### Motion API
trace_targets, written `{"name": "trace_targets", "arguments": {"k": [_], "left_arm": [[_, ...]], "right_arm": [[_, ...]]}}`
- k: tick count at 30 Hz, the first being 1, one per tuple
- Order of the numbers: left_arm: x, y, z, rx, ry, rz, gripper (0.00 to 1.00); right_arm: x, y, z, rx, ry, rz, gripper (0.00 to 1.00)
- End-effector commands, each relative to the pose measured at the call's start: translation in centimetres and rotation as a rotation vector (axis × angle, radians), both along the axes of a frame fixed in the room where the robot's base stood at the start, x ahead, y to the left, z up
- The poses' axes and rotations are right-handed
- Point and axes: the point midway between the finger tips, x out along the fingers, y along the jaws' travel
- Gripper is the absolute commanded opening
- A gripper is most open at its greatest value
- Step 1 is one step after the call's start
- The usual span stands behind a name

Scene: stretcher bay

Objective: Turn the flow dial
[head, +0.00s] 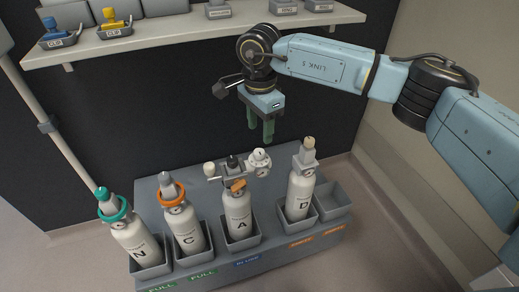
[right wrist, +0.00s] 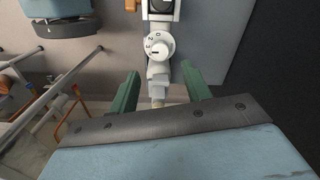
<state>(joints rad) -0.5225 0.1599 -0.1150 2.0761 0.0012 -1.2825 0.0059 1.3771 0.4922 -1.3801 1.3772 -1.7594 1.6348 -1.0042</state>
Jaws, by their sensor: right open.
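The flow dial (head: 259,158) is a small white round knob at the right end of the regulator (head: 233,168) on cylinder A (head: 239,212). In the right wrist view the dial (right wrist: 158,47) shows numbers and a dark mark, just beyond the fingertips. My right gripper (head: 260,134) points down above the dial, its two green fingers apart and empty. The fingers also show in the right wrist view (right wrist: 160,82), one to each side of a pale fitting, and not on the dial. My left gripper is out of sight.
Cylinders N (head: 137,241), C (head: 186,228) and D (head: 299,196) stand in grey holders beside cylinder A. The holder at the far right (head: 332,200) is empty. A shelf (head: 180,34) with labelled trays runs behind, above the rack. Open floor lies at left.

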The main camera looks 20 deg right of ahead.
Motion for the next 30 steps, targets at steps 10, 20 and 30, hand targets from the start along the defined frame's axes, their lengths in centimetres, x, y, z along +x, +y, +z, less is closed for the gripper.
{"name": "trace_targets", "arguments": {"k": [10,20,30], "left_arm": [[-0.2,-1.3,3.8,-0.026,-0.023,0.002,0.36],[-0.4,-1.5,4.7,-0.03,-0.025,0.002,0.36],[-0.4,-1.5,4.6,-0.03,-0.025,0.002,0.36]], "right_arm": [[0.0,0.1,-6.1,0.003,0.001,0.0,0.48],[0.0,0.1,-6.9,0.003,-0.001,0.001,0.48],[0.0,0.1,-6.9,0.003,-0.001,0.0,0.18]]}}
